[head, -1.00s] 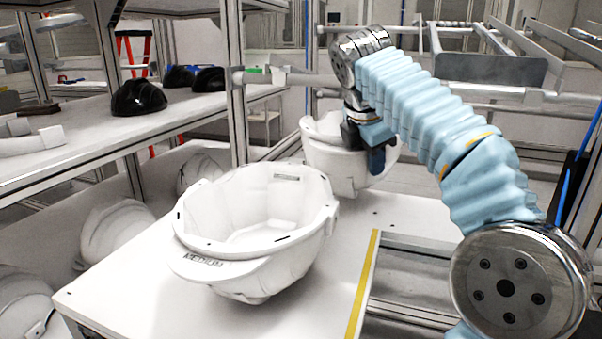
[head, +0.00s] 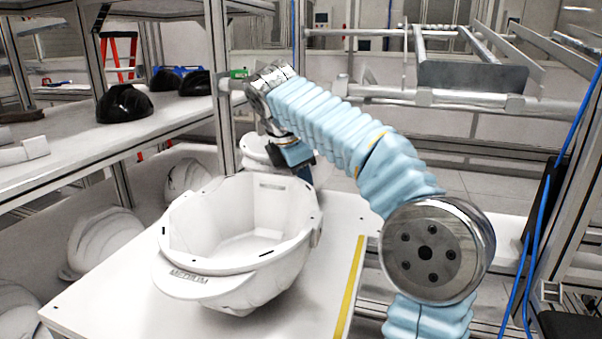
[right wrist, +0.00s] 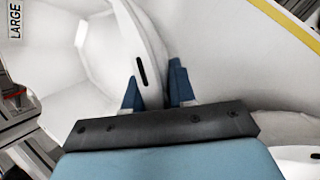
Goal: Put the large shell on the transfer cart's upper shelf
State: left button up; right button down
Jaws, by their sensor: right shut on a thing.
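The large shell (head: 254,148) is white and mostly hidden behind another white shell and my right arm in the head view. In the right wrist view, my right gripper (right wrist: 155,88) has one finger on each side of the slotted rim of the large shell (right wrist: 143,40). A "LARGE" label shows at that view's upper left. In the head view my right gripper (head: 299,172) is partly hidden by its arm. A white shelf top (head: 325,225) with a yellow strip lies below. I cannot tell whether the large shell touches it. My left gripper is out of view.
A white shell marked "MEDIUM" (head: 238,240) sits open side up on the white top, in front of the large one. A rack at left holds black shells (head: 124,103) above and white shells (head: 104,243) below. A metal rail frame (head: 480,75) stands at back right.

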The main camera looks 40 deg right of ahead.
jog(key=c, duration=1.4)
grip_release()
jog(key=shift+f, duration=0.15)
jog(key=o, duration=0.5)
jog(key=shift+c, duration=0.2)
